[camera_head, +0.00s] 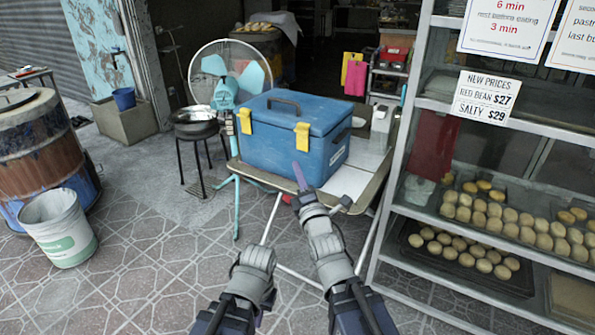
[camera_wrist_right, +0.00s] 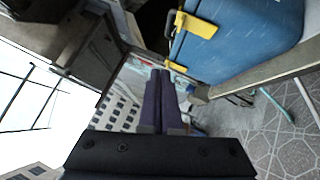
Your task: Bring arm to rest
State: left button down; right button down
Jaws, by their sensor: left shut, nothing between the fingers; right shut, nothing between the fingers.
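My right gripper (camera_head: 300,178) points up in front of the blue cooler box, its purple fingers together and empty. In the right wrist view the same fingers (camera_wrist_right: 160,75) lie side by side with nothing between them. My left arm (camera_head: 252,278) is bent low at the bottom middle of the head view. Only a small purple bit of my left gripper (camera_head: 259,318) shows below its wrist, shut, with the rest hidden by the arm.
The blue cooler box (camera_head: 290,140) with yellow latches stands on a folding table (camera_head: 352,182) just beyond my right gripper. A bun rack (camera_head: 410,130) stands to the right. A fan (camera_head: 226,80), white bucket (camera_head: 60,228) and barrel oven (camera_head: 40,150) are left. Tiled floor is clear at left front.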

jog(key=s+a+f+m+g+h+p, duration=0.25)
jog(key=s+f+m+g+p, duration=0.4)
jog(key=m+g+p, duration=0.6)
jog(key=s+d+m+g+h+p, duration=0.1)
jog(key=s+m+g+p, duration=0.2)
jog(key=s, duration=0.5)
jog(key=s+d+r+m+g+h+p, duration=0.1)
jog(key=s+m+g+p, duration=0.2)
jog(key=s+g+p, duration=0.2)
jog(key=s+p, duration=0.2)
jog(key=s, duration=0.1)
jog(key=shift+s+r+m+h, duration=0.3)
jog(key=shift+s+m+h, duration=0.05)
jog(key=shift+s, duration=0.05)
jog(key=shift+d, duration=0.1)
